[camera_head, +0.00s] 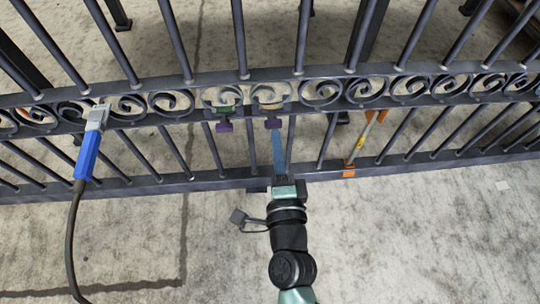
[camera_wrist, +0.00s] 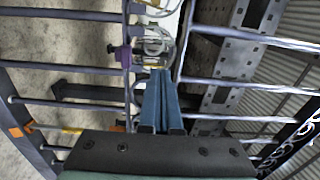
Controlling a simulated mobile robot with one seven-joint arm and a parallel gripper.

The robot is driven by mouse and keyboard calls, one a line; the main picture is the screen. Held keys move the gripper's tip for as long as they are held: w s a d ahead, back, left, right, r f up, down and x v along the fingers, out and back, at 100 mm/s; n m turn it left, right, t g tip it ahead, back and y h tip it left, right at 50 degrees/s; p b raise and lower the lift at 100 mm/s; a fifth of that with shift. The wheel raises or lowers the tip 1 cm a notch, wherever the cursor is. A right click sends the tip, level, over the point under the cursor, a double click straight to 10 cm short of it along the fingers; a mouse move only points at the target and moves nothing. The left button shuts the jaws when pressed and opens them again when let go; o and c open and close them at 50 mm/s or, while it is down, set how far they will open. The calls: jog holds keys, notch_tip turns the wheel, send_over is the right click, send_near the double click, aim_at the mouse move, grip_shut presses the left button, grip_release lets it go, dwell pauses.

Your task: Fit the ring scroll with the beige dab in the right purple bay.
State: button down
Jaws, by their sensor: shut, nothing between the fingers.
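Two neighbouring bays in the gate's scroll band have purple blocks under them. The right purple block (camera_head: 273,123) hangs below the right bay, and the left purple block (camera_head: 224,126) below the left one. A ring scroll (camera_head: 268,95) with a beige-yellow patch at its lower edge stands in the right bay. The wrist view shows this ring scroll (camera_wrist: 157,43) and the right purple block (camera_wrist: 122,54). My gripper (camera_head: 276,134) is shut and empty, its blue fingers pointing up at the right bay. In the wrist view the fingertips (camera_wrist: 160,72) are at the scroll's near edge; contact is unclear.
The left bay holds a scroll (camera_head: 222,97) with a green patch. Dark gate bars and fixed scrolls run across on both sides. A blue-handled tool (camera_head: 87,155) with a cable hangs at left. A yellow-and-orange tool (camera_head: 361,140) leans at right. The concrete floor in front is open.

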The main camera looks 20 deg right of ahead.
jog(key=f, duration=0.2)
send_near(271, 96)
jog(key=shift+x, duration=2.75)
jog(key=shift+x, duration=0.75)
jog(key=v, duration=0.8)
jog(key=shift+s, duration=0.2)
jog(key=shift+a, duration=0.1)
